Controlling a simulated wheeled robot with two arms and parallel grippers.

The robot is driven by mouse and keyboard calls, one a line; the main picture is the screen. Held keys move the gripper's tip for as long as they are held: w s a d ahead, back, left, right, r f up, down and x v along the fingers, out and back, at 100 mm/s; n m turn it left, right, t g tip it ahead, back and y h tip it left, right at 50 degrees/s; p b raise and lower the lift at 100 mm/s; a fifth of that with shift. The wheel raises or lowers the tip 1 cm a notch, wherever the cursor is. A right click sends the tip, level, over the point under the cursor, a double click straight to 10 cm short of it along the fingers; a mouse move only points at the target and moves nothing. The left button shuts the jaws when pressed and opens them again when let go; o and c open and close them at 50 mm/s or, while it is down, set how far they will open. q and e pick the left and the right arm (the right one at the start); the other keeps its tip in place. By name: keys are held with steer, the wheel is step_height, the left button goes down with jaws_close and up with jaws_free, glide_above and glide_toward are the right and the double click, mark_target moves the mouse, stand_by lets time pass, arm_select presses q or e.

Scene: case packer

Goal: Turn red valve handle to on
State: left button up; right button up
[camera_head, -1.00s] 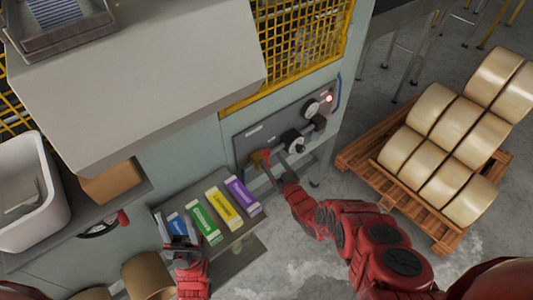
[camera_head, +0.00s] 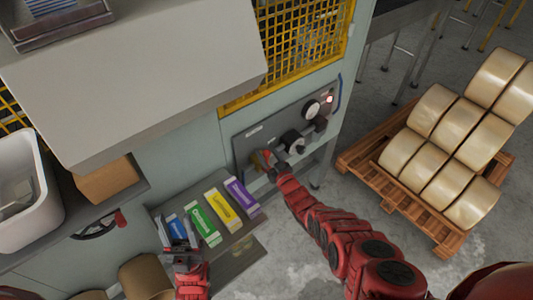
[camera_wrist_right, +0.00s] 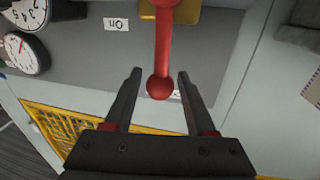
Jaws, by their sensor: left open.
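The red valve handle (camera_wrist_right: 163,50) has a ball end and runs down from a yellow valve body (camera_wrist_right: 190,14) in the right wrist view. My right gripper (camera_wrist_right: 158,78) is open, with one finger on each side of the ball. I cannot tell whether either finger touches it. An "On" label (camera_wrist_right: 116,24) is left of the handle; another label behind the ball is partly hidden. In the head view, my right gripper (camera_head: 268,163) is at the panel's lower left and hides most of the handle. My left gripper (camera_head: 180,243) is open and empty near the carton shelf.
The grey panel (camera_head: 250,131) carries dials (camera_head: 312,108) and a lit red lamp (camera_head: 330,98). Several coloured cartons (camera_head: 222,208) lie on a shelf below left. A yellow mesh guard (camera_head: 300,50) is above. A pallet (camera_head: 365,170) of rolls stands right.

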jaws_close()
stand_by(1.2)
